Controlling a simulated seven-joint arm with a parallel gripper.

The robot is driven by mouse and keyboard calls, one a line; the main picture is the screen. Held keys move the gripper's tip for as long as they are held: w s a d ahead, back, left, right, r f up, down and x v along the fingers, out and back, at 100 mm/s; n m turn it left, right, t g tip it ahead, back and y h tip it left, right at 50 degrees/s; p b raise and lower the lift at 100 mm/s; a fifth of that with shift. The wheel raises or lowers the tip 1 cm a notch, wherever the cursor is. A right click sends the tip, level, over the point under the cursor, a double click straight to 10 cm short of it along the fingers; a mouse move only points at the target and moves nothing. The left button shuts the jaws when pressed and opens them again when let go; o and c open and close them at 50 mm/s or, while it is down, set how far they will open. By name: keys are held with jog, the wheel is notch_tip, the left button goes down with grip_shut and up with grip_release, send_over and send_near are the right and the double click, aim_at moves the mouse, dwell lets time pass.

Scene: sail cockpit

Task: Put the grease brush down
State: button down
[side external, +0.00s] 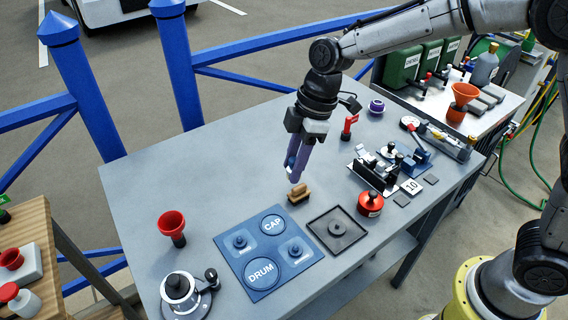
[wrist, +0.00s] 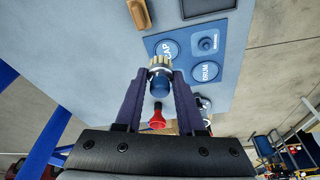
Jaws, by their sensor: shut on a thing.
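My gripper (side external: 293,176) points down above the grey table. In the wrist view its two purple fingers (wrist: 160,76) are closed on the grease brush (wrist: 160,87). The brush has a blue handle, a metal collar and pale bristles that stick out past the fingertips. In the side view the fingers mostly hide the brush. A blue board (side external: 234,249) marked CAP and DRUM lies to the front left of the gripper, and a square dark tray (side external: 318,228) lies to its front right. Both look apart from the brush.
A brown wooden block (side external: 298,194) sits just below the gripper. A red funnel (side external: 171,225) and a grey pump-like device (side external: 178,291) stand front left. A red can (side external: 370,204) and a black mechanism (side external: 374,169) stand right. The table's back left is clear.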

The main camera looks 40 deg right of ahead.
jog(key=d+m, duration=0.2)
jog(key=d, duration=1)
jog(key=shift+t, duration=0.3)
jog(key=w+f, duration=0.2)
jog(key=w, duration=0.2)
jog(key=w+a+f, duration=0.1)
jog(key=w+f, duration=0.2)
jog(key=w, duration=0.1)
jog(key=w+a+f, duration=0.1)
jog(key=w+f, duration=0.2)
jog(key=w, duration=0.1)
jog(key=shift+w+a, duration=0.15)
jog(key=shift+w, duration=0.05)
jog(key=shift+w+a+f, duration=0.1)
jog(key=shift+w+f, duration=0.4)
jog(key=shift+f, duration=1.6)
jog(key=shift+f, duration=0.1)
jog(key=c, duration=0.5)
grip_release()
